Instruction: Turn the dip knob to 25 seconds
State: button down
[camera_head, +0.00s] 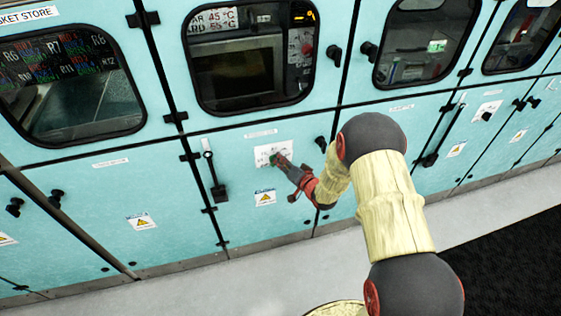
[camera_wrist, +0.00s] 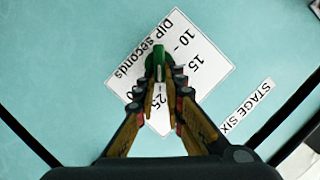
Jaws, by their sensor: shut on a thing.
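The green dip knob (camera_wrist: 158,54) sits on a white dial plate (camera_wrist: 196,68) on the turquoise panel. In the wrist view the plate reads "DIP seconds", with 10 and 15 to the upper right of the knob and 25 below it, between my fingers. Another mark to the lower left is partly covered by a finger. My gripper (camera_wrist: 160,76) is shut on the knob, one finger on each side. The knob's exact pointer setting is hard to tell. In the head view my gripper (camera_head: 279,162) reaches the dial plate (camera_head: 285,148), and the knob is mostly hidden.
A "STAGE SIX" label (camera_wrist: 247,104) is right of the plate. In the head view a lever handle (camera_head: 214,178) stands left of the plate, a black door knob (camera_head: 321,143) to the right, and a warning sign (camera_head: 265,197) below. Windows line the upper panels.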

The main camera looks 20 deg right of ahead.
dwell(0.5)
jog(key=c, duration=1.9)
grip_release()
jog(key=shift+d, duration=0.1)
jog(key=v, duration=1.2)
jog(key=shift+f, duration=0.1)
